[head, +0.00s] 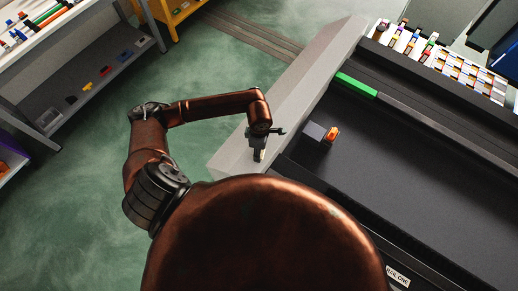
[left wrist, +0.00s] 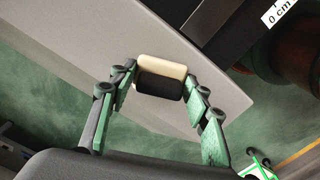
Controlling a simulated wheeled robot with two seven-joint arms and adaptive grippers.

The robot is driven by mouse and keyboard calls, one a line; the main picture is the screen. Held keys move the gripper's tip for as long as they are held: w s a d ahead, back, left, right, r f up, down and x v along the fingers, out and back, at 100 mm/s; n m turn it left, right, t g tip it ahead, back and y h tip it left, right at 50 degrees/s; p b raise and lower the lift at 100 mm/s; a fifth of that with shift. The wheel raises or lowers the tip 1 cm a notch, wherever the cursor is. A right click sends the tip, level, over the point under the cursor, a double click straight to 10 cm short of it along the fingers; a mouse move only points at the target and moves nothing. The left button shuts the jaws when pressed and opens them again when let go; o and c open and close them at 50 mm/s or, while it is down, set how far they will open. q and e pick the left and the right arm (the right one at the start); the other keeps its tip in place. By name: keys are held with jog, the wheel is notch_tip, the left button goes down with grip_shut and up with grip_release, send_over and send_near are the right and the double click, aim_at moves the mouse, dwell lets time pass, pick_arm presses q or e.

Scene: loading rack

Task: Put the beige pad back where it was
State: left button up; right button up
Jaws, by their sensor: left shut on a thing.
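My left gripper (head: 259,152) is over the light grey ledge beside the black bed. In the left wrist view its green fingers (left wrist: 160,80) are closed on the two sides of the beige pad (left wrist: 162,65). The pad is a small rounded block with a beige upper part and a dark lower part facing the camera. In the head view the pad is mostly hidden by the gripper and too small to make out clearly. I cannot tell whether it touches the ledge. My right gripper is not in view.
On the black bed (head: 425,160) sit a dark grey block (head: 313,131) and an orange piece (head: 332,134). A green bar (head: 356,85) lies along its far edge. The light grey ledge (head: 300,80) is bare beyond my gripper. Shelves (head: 95,75) stand at left.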

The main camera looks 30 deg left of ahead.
pick_arm(q)
jog(key=shift+f, duration=0.1)
jog(key=shift+f, duration=0.1)
jog(key=o, duration=1.1)
jog(key=shift+o, duration=0.2)
jog(key=shift+r, duration=0.4)
notch_tip(320, 180, up, 10)
jog(key=b, duration=0.3)
jog(key=shift+r, duration=0.85)
